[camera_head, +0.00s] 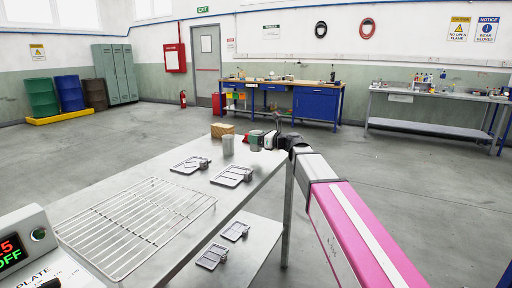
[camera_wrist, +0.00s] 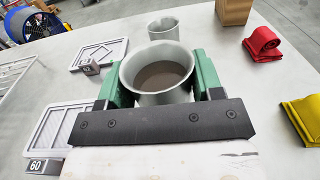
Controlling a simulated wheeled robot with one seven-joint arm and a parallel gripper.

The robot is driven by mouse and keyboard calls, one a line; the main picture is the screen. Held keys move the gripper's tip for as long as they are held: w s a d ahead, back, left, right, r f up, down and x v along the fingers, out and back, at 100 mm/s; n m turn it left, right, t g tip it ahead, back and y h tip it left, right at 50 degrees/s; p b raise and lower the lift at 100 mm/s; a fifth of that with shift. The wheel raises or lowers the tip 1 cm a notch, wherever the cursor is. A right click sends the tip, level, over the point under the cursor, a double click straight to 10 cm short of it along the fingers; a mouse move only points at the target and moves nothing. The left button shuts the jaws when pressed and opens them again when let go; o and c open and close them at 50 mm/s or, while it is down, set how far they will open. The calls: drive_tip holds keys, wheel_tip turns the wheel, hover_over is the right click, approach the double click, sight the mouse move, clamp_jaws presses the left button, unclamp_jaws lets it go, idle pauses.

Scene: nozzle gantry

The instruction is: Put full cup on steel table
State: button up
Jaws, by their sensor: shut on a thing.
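The full cup (camera_wrist: 160,78) is a round grey cup filled with grey-brown matter, seen from above in the wrist view. My gripper (camera_wrist: 160,84) is shut on it, with one green finger on each side of its wall. The cup looks upright. Its base is hidden, so I cannot tell whether it touches the table. In the head view my gripper (camera_head: 257,140) is at the far end of the steel table (camera_head: 165,160), and the held cup is mostly hidden there. A second grey cup (camera_head: 228,145) stands on the table close by; it also shows in the wrist view (camera_wrist: 163,27).
A cardboard-coloured block (camera_wrist: 234,11), a red folded thing (camera_wrist: 262,44) and a yellow one (camera_wrist: 301,118) are to the right in the wrist view. Bare tabletop lies between them.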

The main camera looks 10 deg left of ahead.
sight(256, 146)
drive_tip(key=shift+f, duration=2.05)
drive_tip(key=o, duration=1)
drive_tip(key=shift+f, duration=0.1)
drive_tip(key=v, duration=1.2)
drive_tip(key=shift+a, duration=0.1)
